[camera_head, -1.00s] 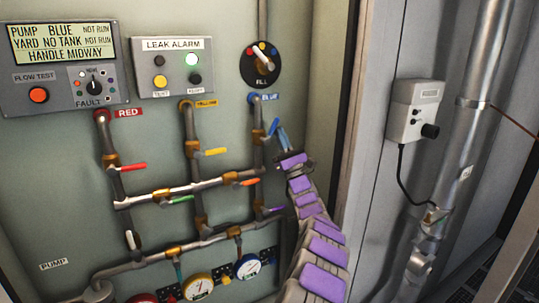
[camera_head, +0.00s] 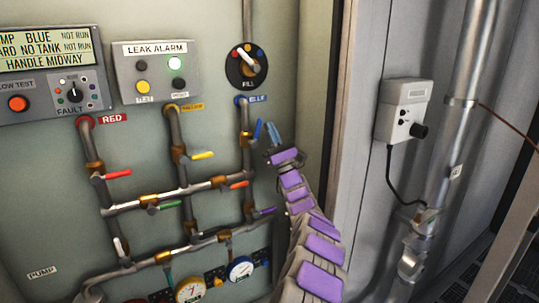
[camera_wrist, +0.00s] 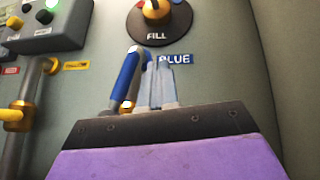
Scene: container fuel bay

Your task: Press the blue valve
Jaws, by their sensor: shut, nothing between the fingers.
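The blue valve handle (camera_head: 257,129) stands steeply on the upper right pipe under the BLUE label (camera_head: 257,99). In the wrist view the blue handle (camera_wrist: 127,76) leans slightly right, just left of my gripper's fingers. My gripper (camera_head: 273,132) is shut and empty, with its pale blue fingers pointing up immediately right of the handle. In the wrist view my gripper (camera_wrist: 158,82) overlaps the handle's right edge; I cannot tell whether they touch. The handle's lower end is partly hidden behind my wrist. The display (camera_head: 46,50) reads HANDLE MIDWAY.
Red (camera_head: 118,173), yellow (camera_head: 203,155), orange (camera_head: 238,185), green (camera_head: 168,206) and purple (camera_head: 264,211) handles sit on nearby pipes. The FILL dial (camera_head: 246,67) is above. The container's side wall with a grey box (camera_head: 404,110) is at the right.

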